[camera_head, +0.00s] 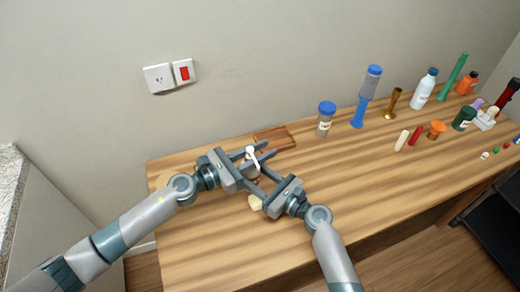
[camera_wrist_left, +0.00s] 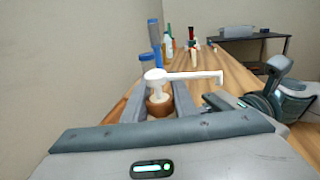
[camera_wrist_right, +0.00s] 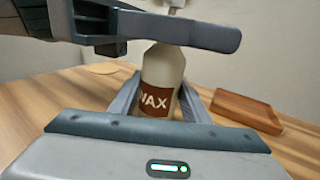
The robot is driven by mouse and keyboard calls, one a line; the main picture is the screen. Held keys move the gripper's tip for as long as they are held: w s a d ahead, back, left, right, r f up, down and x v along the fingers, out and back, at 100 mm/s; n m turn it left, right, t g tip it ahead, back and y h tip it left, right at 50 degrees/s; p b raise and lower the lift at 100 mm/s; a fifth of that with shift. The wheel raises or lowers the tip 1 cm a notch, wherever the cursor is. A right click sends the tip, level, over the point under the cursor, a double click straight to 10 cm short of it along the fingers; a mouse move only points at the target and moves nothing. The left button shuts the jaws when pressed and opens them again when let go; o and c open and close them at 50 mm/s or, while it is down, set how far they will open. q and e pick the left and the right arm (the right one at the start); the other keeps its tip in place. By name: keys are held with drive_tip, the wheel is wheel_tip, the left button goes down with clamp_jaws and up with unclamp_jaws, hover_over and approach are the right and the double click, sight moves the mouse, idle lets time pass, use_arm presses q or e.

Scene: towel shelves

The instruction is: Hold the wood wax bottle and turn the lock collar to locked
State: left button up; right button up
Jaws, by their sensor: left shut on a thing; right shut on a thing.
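The wood wax bottle is cream with a brown WAX label (camera_wrist_right: 157,102) and stands upright in the right wrist view. Its white pump top (camera_wrist_left: 158,80) has a long spout pointing right in the left wrist view. Below the pump is a brown band, apparently the lock collar (camera_wrist_left: 158,106), between my left fingers. My left gripper (camera_head: 262,152) is shut at the collar, above the bottle's body. My right gripper (camera_head: 255,179) is shut on the body lower down. The fingers hide much of the bottle in the head view; I cannot read the collar's lock position.
A brown wooden tray (camera_head: 275,138) lies just behind the bottle. Several more items crowd the right end. The front middle of the table is clear.

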drive_tip(key=shift+s+a, duration=0.15)
use_arm(q)
drive_tip(key=shift+s+m+g+h, duration=0.15)
drive_tip(key=shift+s+m+g, duration=0.45)
drive_tip(key=shift+m+g, duration=1.7)
drive_tip(key=shift+s+m+g+h, duration=0.1)
drive_tip(key=shift+s+m+g, duration=0.9)
drive_tip(key=shift+g, duration=2.25)
drive_tip(key=shift+s+m+g+h, duration=0.15)
drive_tip(key=shift+s+m+g, duration=0.05)
drive_tip(key=shift+m+g, duration=2.3)
drive_tip(key=shift+g, duration=0.35)
drive_tip(key=o, duration=0.8)
drive_tip(key=shift+a, duration=0.1)
drive_tip(key=v, duration=1.1)
drive_tip(key=shift+w+a, duration=0.25)
drive_tip(key=shift+a, duration=0.1)
